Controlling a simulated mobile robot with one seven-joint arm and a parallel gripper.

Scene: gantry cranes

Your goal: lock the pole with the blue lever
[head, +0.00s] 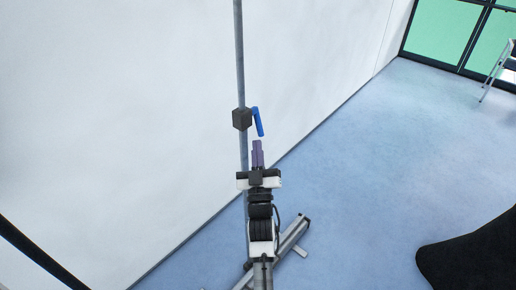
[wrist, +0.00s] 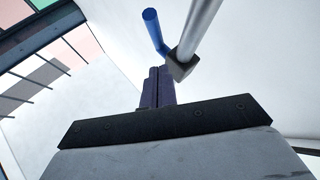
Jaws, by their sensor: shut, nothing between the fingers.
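A grey vertical pole (head: 240,50) runs through a dark clamp block (head: 242,119). A blue lever (head: 258,122) sticks out from the right side of the block, with its free end hanging down and slightly right. In the wrist view, the blue lever (wrist: 155,32), the pole (wrist: 199,25) and the block (wrist: 181,66) appear just beyond the tips of my shut fingers (wrist: 159,72). Whether the fingertips touch anything there I cannot tell.
A white wall (head: 120,120) stands behind the pole. The pole's metal foot (head: 290,240) spreads on the blue floor (head: 370,170). A black object (head: 470,255) is at the lower right, and a light metal frame (head: 495,70) stands at the upper right. The floor between is clear.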

